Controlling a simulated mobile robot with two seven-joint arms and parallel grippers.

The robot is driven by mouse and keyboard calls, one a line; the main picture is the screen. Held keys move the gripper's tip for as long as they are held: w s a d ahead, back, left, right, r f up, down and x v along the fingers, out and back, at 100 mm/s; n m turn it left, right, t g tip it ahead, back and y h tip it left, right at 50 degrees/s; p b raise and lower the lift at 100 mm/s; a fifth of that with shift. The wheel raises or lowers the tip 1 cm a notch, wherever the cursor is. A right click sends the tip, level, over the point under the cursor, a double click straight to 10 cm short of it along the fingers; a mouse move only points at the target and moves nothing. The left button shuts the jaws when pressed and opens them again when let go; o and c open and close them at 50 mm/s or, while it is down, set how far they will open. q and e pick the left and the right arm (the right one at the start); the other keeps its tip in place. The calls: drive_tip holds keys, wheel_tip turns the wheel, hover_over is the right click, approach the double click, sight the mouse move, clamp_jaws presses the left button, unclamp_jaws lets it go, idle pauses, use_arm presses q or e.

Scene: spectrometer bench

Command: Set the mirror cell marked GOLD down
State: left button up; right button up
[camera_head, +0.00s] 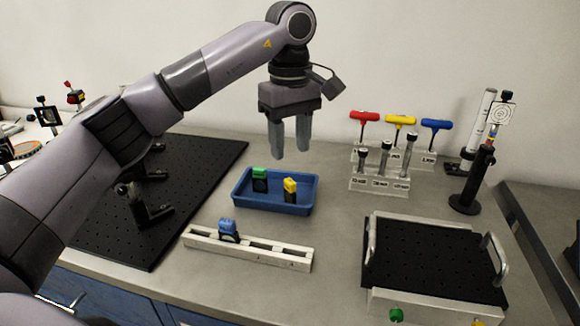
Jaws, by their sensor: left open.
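My left gripper (291,152) points down above the back of the blue tray (273,207). Its two fingers are apart with nothing between them. In the tray stand a small cell with a green top (260,180) and one with a yellow top (291,191), both black below. A cell with a blue top (228,230) sits in a slot of the long white rack (273,252) in front of the tray. No GOLD marking is readable on any of the cells. My right gripper is not in view.
A black breadboard (190,170) with dark mounts lies at left under my left arm. A handled black perforated plate (435,262) is at front right. Red, yellow and blue T-handled tools (400,122) and metal posts (384,158) stand behind. Bare bench lies between rack and plate.

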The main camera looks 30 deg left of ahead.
use_arm(q)
drive_tip(key=shift+r, duration=1.7)
